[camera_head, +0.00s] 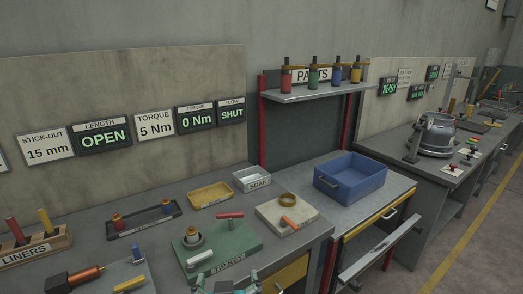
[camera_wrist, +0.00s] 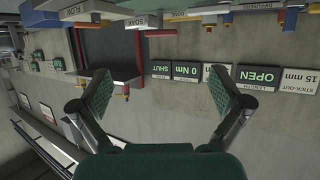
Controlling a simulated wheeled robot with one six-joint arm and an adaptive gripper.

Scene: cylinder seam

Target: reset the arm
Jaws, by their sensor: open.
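My gripper (camera_wrist: 160,93) shows in the wrist view with its two green-padded fingers spread wide. It is open and nothing is between the fingers. The wrist picture looks upside down, with the wall and its signs behind the fingers and the bench edge along the top. In the head view only small teal and grey parts show at the bottom edge, near the front of the bench; they look like part of my arm. The rest of my arm is out of view.
The near bench (camera_head: 155,215) holds a green TIP KEY fixture (camera_head: 236,249), a liners rack (camera_head: 40,250), a yellow tray (camera_head: 210,195), a SOAK tray (camera_head: 252,180) and a stone block (camera_head: 300,217). A blue bin (camera_head: 350,180) stands right, below the PARTS shelf (camera_head: 318,93). Floor is free at lower right.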

